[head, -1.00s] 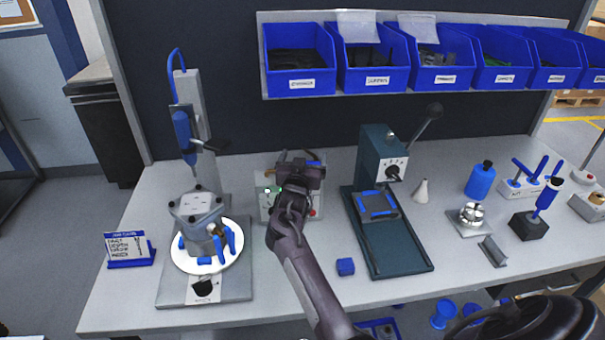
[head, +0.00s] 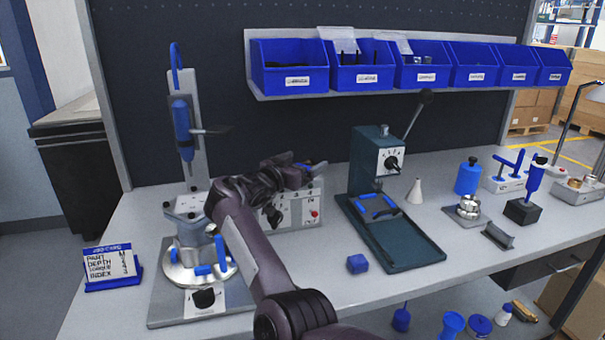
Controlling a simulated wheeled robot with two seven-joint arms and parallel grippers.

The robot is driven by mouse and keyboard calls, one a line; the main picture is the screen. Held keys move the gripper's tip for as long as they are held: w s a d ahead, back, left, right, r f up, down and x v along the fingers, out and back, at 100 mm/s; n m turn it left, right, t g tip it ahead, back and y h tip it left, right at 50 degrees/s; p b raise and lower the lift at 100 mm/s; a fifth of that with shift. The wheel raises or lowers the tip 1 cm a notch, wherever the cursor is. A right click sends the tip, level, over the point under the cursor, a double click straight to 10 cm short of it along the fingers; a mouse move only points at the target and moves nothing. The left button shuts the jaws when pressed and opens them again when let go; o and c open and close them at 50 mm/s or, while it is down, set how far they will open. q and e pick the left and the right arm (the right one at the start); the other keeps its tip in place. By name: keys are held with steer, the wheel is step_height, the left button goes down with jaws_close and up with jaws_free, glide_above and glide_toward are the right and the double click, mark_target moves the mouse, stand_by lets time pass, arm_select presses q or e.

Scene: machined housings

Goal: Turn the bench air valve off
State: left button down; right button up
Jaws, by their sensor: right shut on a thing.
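The bench air valve is on a small pale box (head: 305,208) on the bench, with dark knobs and a red button on its front. A blue lever (head: 318,167) shows at the top of the box. My right gripper (head: 305,174) is at the top of the box and is shut on the blue lever. The gripper and wrist hide most of the lever and its pivot, so its exact angle cannot be told. My left gripper is not in view.
A press stand (head: 200,292) with a housing (head: 190,238) is left of my arm. A teal press (head: 409,246) stands to the right. Blue bins (head: 290,80) hang above.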

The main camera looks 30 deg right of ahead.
steer(key=shift+f, duration=0.15)
stand_by(0.3)
steer(key=o, duration=1.1)
steer(key=shift+s, duration=0.1)
steer(key=b+v, duration=0.1)
steer(key=v, duration=0.6)
steer(key=shift+a, duration=0.4)
steer(key=shift+c, duration=0.4)
